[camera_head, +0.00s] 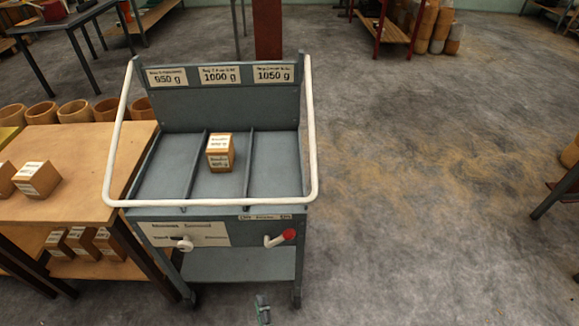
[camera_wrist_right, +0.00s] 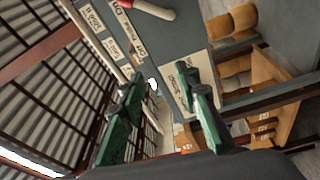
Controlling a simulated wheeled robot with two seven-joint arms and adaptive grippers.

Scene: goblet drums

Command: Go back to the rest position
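My right gripper (camera_head: 262,310) shows small and green at the bottom of the head view, in front of the grey cart (camera_head: 215,62) and apart from it. In the right wrist view its two green fingers (camera_wrist_right: 166,88) stand apart with nothing held between them. A brown box (camera_head: 219,152) with white labels sits in the middle compartment of the cart, under the 1000 g sign (camera_head: 219,75). My left gripper is in neither view.
The cart's front has a red-tipped white lever (camera_head: 283,237) and a white knob (camera_head: 183,243). A wooden table (camera_head: 80,165) with labelled boxes (camera_head: 37,178) and a row of round wooden shells (camera_head: 75,112) stands at left. The floor (camera_head: 420,180) at right is clear.

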